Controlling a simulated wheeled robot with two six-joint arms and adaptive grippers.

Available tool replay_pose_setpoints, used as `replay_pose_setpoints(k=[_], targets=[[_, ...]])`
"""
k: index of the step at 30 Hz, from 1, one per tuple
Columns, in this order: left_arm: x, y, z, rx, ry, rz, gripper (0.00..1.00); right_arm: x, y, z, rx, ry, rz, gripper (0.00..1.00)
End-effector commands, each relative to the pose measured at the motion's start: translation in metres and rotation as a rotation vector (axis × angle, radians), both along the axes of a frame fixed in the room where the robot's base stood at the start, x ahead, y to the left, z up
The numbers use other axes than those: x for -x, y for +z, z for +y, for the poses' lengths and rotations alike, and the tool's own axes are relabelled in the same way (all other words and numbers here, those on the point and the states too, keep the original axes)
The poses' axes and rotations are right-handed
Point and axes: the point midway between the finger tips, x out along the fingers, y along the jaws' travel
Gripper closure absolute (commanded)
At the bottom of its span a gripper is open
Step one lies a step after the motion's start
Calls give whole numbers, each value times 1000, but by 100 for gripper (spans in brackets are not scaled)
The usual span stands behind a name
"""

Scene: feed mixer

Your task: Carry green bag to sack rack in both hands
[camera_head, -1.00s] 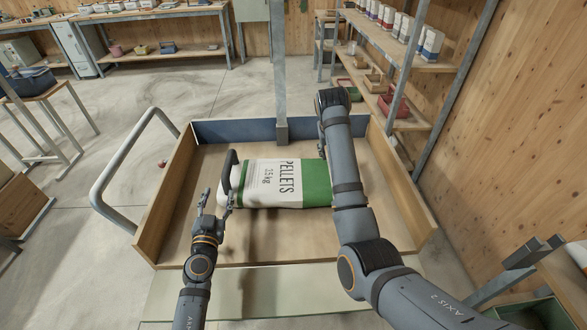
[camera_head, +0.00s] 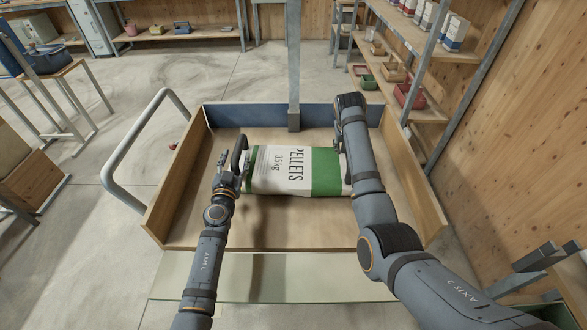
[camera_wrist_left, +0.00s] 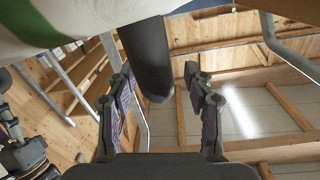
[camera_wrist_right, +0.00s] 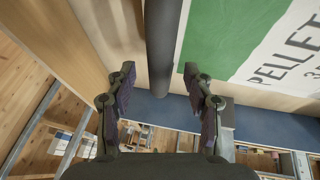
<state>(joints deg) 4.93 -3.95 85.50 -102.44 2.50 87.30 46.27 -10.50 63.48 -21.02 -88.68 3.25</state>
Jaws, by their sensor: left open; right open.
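The green and white bag (camera_head: 290,170), printed "PELLETS", lies flat on the wooden bed of a cart. A dark rounded bar (camera_head: 238,153) stands at its left end. My left gripper (camera_head: 229,168) is open beside that end; in the left wrist view the bar (camera_wrist_left: 147,55) passes between its open fingers (camera_wrist_left: 160,95), with the bag (camera_wrist_left: 60,20) close by.
Shelving (camera_head: 425,50) with bags and bins stands at right. Open floor (camera_head: 100,215) lies at left.

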Motion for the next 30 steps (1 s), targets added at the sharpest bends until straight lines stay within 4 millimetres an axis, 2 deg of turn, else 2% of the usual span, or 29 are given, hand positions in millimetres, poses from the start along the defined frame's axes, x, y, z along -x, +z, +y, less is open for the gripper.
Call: replay_pose_setpoints(k=[1,9,23,30], targets=[[-7,1,0,2,1,-1,48,-2,-6,-1,0,0,2,48],[-24,1,-1,1,0,0,48,-9,-22,-5,1,-1,1,48],[-29,1,-1,-1,0,1,48,-11,-26,-6,0,-1,0,48],[-29,1,-1,-1,0,1,79,-11,-26,-6,0,0,0,79]])
